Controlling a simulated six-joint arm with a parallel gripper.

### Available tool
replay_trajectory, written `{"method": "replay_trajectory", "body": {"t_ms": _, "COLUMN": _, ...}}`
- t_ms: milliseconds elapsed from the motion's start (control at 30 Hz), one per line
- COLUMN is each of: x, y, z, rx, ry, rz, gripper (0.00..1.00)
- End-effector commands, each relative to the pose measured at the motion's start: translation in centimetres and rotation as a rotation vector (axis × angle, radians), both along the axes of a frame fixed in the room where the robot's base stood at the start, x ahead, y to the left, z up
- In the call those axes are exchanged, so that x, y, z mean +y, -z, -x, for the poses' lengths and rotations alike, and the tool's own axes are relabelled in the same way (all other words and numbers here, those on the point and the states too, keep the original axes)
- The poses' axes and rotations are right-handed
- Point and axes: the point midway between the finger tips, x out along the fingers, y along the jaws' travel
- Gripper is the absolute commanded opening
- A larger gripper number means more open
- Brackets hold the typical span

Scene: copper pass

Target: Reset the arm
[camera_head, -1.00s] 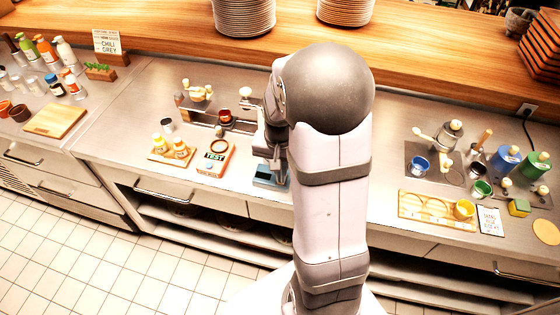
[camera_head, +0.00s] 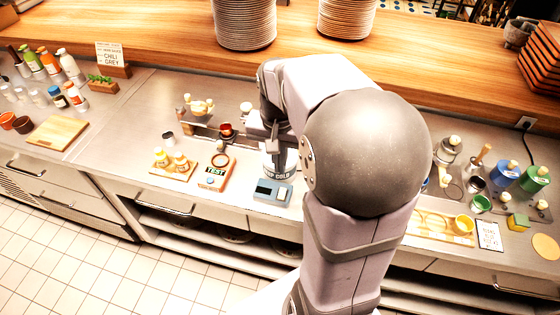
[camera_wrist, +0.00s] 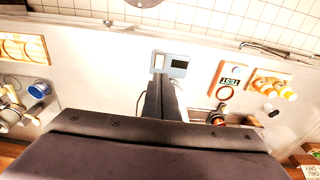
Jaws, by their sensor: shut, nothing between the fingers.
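My arm reaches over the steel counter (camera_head: 120,150), its big grey elbow joint covering the middle right in the head view. My gripper (camera_wrist: 164,78) is shut and empty; its two dark fingers lie together in the wrist view. In the head view the gripper (camera_head: 281,150) is partly hidden by the arm, above the counter near a blue-grey device (camera_head: 271,192). The device also shows just beyond the fingertips in the wrist view (camera_wrist: 170,63). I cannot tell the exact height of the fingers.
Left of the device stand a TEST unit (camera_head: 216,171) and a wooden tray with small bottles (camera_head: 173,165). Right of the arm are a wooden holder (camera_head: 440,228), a yellow cup (camera_head: 463,223) and blue and green canisters (camera_head: 535,178). Plate stacks (camera_head: 245,22) stand on the back shelf.

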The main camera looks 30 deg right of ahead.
Motion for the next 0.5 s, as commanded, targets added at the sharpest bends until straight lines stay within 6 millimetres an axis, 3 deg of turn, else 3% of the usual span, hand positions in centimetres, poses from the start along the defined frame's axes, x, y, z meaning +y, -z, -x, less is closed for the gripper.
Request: {"method": "replay_trajectory", "body": {"t_ms": 500, "x": 0.08, "y": -0.99, "z": 0.05, "rx": 0.001, "ry": -0.035, "rz": 0.002, "gripper": 0.0}}
